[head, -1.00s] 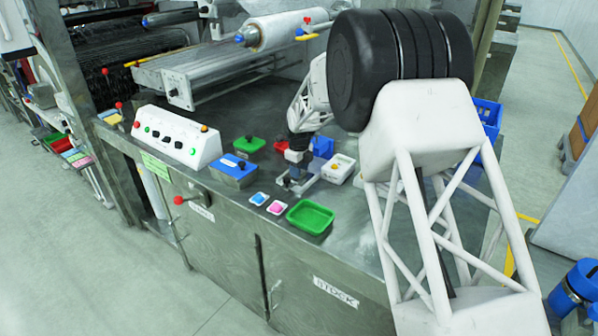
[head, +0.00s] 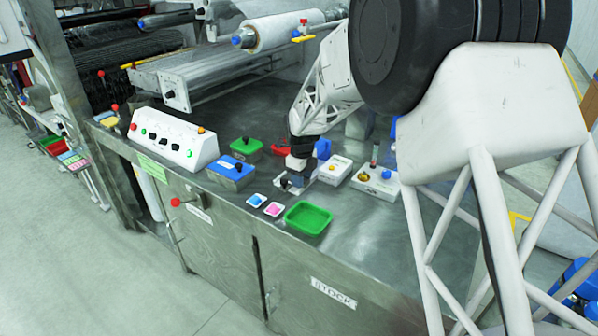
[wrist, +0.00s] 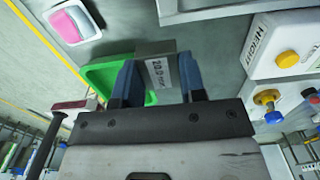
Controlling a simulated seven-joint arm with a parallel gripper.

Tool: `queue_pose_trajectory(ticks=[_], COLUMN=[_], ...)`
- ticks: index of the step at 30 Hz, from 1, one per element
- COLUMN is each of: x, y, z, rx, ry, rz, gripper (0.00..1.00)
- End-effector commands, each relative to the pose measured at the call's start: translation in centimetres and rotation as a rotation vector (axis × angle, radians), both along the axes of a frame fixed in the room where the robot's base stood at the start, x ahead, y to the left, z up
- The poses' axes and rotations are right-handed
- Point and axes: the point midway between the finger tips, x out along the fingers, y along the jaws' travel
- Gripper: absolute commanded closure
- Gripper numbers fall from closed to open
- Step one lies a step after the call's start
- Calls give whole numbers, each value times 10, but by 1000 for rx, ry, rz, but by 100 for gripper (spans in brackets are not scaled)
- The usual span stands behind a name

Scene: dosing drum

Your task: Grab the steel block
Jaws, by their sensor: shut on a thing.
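The steel block (wrist: 157,68) is a small grey block with a printed label reading about "200". In the wrist view it sits between the two blue fingers of my gripper (wrist: 160,75), which is shut on it. In the head view my gripper (head: 294,178) points down, low over the steel bench, near a pale flat plate (head: 308,181). The block is hard to make out there, and I cannot tell its clearance above the surface.
White boxes with knobs (head: 338,169) (head: 375,186) stand to the right. A blue box (head: 231,170) and white control panel (head: 172,136) are left.

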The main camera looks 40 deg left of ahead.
Motion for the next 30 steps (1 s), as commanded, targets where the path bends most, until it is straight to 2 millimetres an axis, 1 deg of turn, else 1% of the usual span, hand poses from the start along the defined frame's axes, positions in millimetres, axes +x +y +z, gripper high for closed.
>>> queue_pose_trajectory(ticks=[1,6,15,21,30], x=[-6,-22,-40,-45,-45], y=[-6,-22,-41,-46,-46], z=[1,4,6,6,6], rx=[-1,1,0,0,0], ry=[1,-1,0,0,0], rz=[0,0,0,0,0], gripper=[94,94,94,94,94])
